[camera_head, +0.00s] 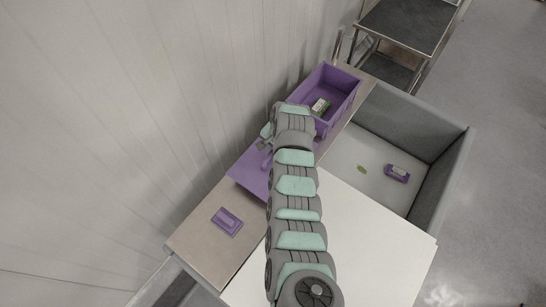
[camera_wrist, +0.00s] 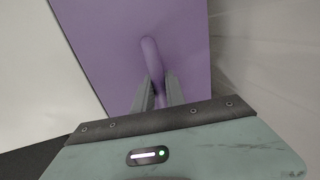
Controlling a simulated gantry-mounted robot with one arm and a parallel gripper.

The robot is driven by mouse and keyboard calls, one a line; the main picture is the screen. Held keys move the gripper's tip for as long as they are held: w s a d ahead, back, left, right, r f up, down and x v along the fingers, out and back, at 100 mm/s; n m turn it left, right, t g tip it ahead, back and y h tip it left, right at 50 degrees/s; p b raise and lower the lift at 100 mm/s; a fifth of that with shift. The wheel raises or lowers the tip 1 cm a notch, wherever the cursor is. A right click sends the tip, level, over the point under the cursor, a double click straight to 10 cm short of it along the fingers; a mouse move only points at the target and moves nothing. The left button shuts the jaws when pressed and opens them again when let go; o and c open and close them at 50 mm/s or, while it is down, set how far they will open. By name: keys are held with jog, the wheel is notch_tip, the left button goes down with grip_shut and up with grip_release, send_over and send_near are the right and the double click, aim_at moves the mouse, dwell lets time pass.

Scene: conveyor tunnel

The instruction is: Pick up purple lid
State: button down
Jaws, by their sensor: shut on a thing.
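The purple lid (camera_head: 247,178) is a flat purple panel beside the wall, partly hidden behind my arm in the head view. It also fills much of the wrist view (camera_wrist: 105,45), with a raised purple handle (camera_wrist: 150,52) on top. My gripper (camera_wrist: 160,92) is shut on this handle, one finger on each side of it. In the head view my gripper (camera_head: 266,145) is at the lid's upper part, mostly covered by my arm. I cannot tell whether the lid touches the surface under it.
A purple bin (camera_head: 338,88) behind the lid holds a small green-and-white item (camera_head: 320,106). A small purple block (camera_head: 227,221) lies on the brown counter (camera_head: 200,238). A grey-walled box (camera_head: 452,165) at right holds a purple item (camera_head: 397,173) and a green piece (camera_head: 361,169). A dark-topped cart (camera_head: 408,22) stands beyond.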

notch_tip(320, 180, up, 15)
dwell(0.3)
jog(key=c, duration=1.9)
grip_release()
grip_shut()
